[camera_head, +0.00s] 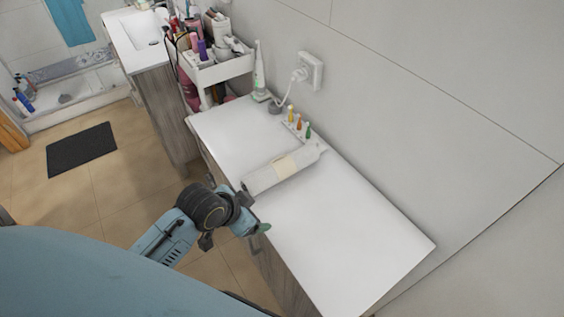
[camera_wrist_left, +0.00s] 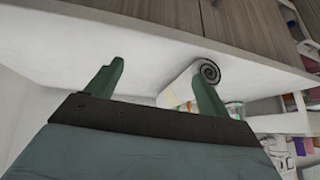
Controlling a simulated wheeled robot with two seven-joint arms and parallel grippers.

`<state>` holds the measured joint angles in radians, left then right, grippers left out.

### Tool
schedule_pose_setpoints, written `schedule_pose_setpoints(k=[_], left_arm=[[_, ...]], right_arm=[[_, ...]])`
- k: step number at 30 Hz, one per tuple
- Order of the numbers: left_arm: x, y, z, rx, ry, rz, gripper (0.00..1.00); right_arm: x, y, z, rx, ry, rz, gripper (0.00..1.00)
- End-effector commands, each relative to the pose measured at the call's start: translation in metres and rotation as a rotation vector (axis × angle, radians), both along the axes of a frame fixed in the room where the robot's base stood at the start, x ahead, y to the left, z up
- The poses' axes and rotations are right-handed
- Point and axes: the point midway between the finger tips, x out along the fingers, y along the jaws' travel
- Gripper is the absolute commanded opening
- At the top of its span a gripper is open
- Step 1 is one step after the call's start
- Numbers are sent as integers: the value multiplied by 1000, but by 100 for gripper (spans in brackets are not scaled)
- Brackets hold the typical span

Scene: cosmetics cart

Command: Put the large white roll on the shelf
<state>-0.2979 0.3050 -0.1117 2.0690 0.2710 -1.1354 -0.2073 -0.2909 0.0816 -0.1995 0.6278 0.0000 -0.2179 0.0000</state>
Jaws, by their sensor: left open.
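The large white roll (camera_head: 262,178) lies on its side on the white countertop (camera_head: 320,225), with a beige label around its middle. In the left wrist view its spiral end (camera_wrist_left: 208,72) shows close by, partly behind one finger. My left gripper (camera_head: 254,228) is at the counter's front edge, to the lower right of the roll's near end. In the left wrist view the gripper (camera_wrist_left: 158,82) has its green fingers apart with nothing between them. A white cart shelf (camera_head: 222,72) holding bottles stands past the counter's far end. My right gripper is not in view.
Several small coloured bottles (camera_head: 299,123) stand in a holder behind the roll, near the wall. An electric toothbrush (camera_head: 259,72) stands at the far corner, near a wall socket (camera_head: 311,70) with a plugged-in cord. The counter's right part is clear.

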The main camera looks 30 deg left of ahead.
Motion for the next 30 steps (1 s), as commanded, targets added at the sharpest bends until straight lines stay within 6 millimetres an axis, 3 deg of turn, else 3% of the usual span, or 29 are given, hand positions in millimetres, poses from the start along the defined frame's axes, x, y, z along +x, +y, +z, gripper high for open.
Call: schedule_pose_setpoints(k=[1,4,10,22,30], left_arm=[[19,8,11,9,-45,-29,80],[49,18,31,11,-127,-77,80],[85,30,58,18,-229,-128,80],[129,18,18,16,-236,-131,80],[142,14,4,18,-236,-132,80]], right_arm=[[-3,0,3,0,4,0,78],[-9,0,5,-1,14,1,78],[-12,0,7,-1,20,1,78],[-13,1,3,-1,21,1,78],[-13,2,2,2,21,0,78]])
